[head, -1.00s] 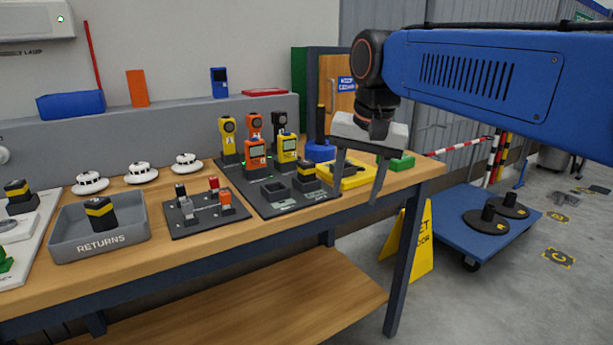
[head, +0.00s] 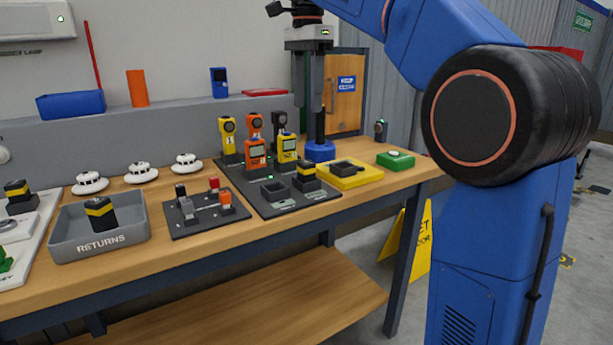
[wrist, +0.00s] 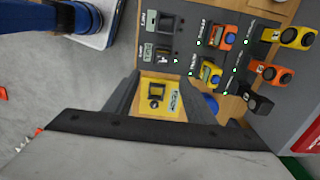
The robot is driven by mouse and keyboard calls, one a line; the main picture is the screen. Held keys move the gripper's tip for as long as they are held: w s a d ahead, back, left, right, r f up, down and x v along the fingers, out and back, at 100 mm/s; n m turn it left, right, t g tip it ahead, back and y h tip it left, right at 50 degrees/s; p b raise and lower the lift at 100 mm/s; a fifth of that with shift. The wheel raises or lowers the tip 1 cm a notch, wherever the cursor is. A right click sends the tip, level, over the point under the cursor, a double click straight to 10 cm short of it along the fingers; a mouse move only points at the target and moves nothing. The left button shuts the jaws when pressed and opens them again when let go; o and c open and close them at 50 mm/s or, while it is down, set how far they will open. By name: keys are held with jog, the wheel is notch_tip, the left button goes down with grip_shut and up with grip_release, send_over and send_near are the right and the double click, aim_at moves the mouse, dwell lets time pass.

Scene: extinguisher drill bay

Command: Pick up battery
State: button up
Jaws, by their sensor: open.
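Black batteries with yellow bands show in the head view. One battery (head: 306,178) stands in the charging dock (head: 265,202), beside an empty slot. Another battery (head: 100,212) sits in the grey RETURNS tray (head: 125,240). A third battery (head: 18,196) is at the left edge. My gripper (head: 308,108) is open and empty, pointing down above the back of the bench, behind and above the docked battery. In the wrist view, the jaws frame a yellow tray (wrist: 172,114) with a black square part; the docked battery (wrist: 163,53) is just beyond them.
Orange and yellow gas detectors (head: 256,157) stand in the dock behind the battery. A green block (head: 395,160) lies at the right end. A plug board (head: 205,210) and white domes (head: 140,172) are to the left.

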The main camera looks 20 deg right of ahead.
send_over(307, 162)
jog(key=f, duration=1.1)
jog(key=shift+s+f, duration=0.25)
jog(key=shift+s, duration=0.05)
jog(key=shift+w+f, duration=0.15)
jog(key=shift+f, duration=1.25)
jog(key=shift+w+f, duration=0.1)
jog(key=shift+f, duration=1.3)
grip_shut()
